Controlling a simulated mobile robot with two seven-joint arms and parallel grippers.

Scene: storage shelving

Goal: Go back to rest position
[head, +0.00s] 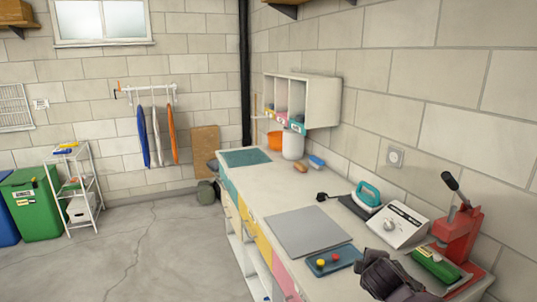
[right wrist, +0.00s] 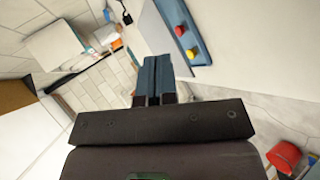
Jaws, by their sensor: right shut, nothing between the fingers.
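My right gripper (head: 368,260) is at the bottom right of the head view, over the workbench beside a small blue tray (head: 345,258). In the right wrist view its two blue fingers (right wrist: 155,72) are pressed together with nothing between them. The tray holds a red and a yellow round piece, and it also shows in the right wrist view (right wrist: 199,53) near the fingertips. My left gripper is in neither view.
The bench carries a grey board (head: 307,231), a teal iron (head: 367,195), a white dial box (head: 399,224) and a red press (head: 460,233) near the right arm. A wall cubby (head: 322,100) hangs above the bench. The floor (head: 150,250) to the left is open.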

